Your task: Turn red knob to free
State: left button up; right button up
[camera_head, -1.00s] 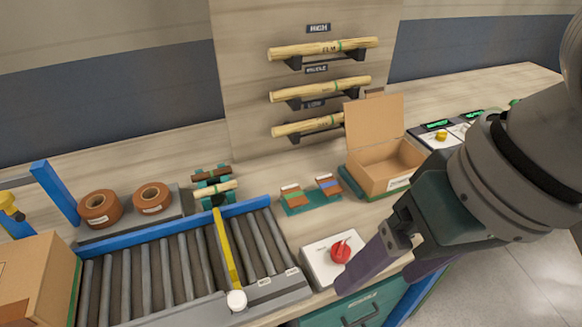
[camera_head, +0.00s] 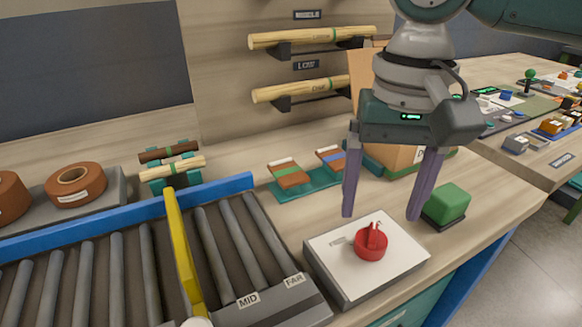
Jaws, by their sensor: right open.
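The red knob (camera_head: 371,243) is a round dial with a raised grip on top. It sits on a white-topped box (camera_head: 336,262) at the front of the bench. Lettering beside the knob is too small to read. My right gripper (camera_head: 382,216) points down above the knob with its two purple fingers spread wide. The fingers are apart from the knob and nothing is between them. My left gripper is not in view.
A roller conveyor (camera_head: 254,240) with a yellow bar (camera_head: 184,258) lies left of the knob box. A green block (camera_head: 447,203) stands right of it. Behind are a teal tray with blocks (camera_head: 309,189) and a cardboard box (camera_head: 388,156). Wooden rods (camera_head: 312,38) rest on the wall rack.

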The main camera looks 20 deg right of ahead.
aim_at(374, 232)
notch_tip(374, 232, down, 6)
jog(key=shift+r+b, duration=0.2)
jog(key=shift+b, duration=0.25)
grip_shut()
dwell(0.4)
